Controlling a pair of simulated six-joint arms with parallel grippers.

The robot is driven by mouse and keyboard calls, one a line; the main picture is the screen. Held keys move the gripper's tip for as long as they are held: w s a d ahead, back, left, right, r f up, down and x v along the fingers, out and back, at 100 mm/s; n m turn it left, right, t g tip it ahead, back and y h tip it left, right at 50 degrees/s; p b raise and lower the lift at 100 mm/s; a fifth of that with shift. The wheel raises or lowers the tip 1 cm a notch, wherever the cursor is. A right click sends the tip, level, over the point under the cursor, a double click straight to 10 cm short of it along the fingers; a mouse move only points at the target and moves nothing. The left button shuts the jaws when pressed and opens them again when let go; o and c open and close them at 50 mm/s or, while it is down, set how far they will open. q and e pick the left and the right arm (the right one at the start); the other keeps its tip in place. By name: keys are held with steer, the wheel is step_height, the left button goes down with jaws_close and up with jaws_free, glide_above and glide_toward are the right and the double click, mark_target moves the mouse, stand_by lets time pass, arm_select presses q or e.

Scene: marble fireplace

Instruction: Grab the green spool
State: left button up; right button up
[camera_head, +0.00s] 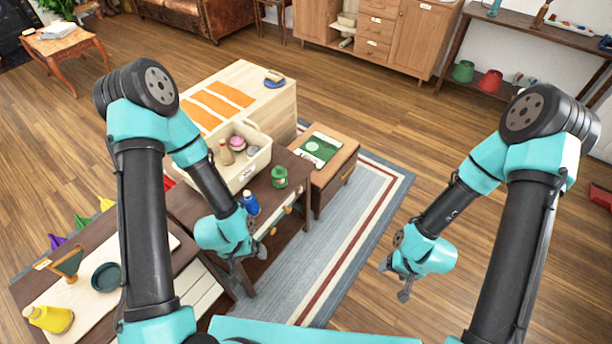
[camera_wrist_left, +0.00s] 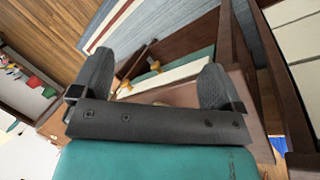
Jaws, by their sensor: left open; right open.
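A green spool (camera_head: 279,176) stands on the dark wooden table, near its right end, just right of the cream bin. My left gripper (camera_head: 250,262) hangs in front of the table's near edge, below and left of the spool and apart from it. In the left wrist view my left gripper (camera_wrist_left: 155,85) is open and empty, with the table's brown wood and an open drawer-like space beyond its fingers. The spool is not clearly seen there. My right gripper (camera_head: 394,279) is open and empty above the floor and rug edge, well right of the table.
A blue bottle (camera_head: 251,203) stands close to the spool on the dark table (camera_head: 290,204). A cream bin (camera_head: 256,162) with several items sits behind them. A low wooden cabinet (camera_head: 343,163) with a green-and-white booklet (camera_head: 319,149) is at the right. The striped rug (camera_head: 362,221) is clear.

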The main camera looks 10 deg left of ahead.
arm_select(q)
steer(key=shift+w+d, duration=0.25)
steer(key=shift+d, duration=0.1)
step_height(320, 180, up, 15)
steer(key=m+y, duration=0.3)
steer(key=y, duration=0.1)
glide_above(279, 168)
steer(key=shift+w+d+r+g, duration=0.1)
steer(key=shift+r+g, duration=0.05)
steer(key=shift+g, duration=0.25)
step_height(279, 168, down, 12)
steer(key=shift+f, duration=0.1)
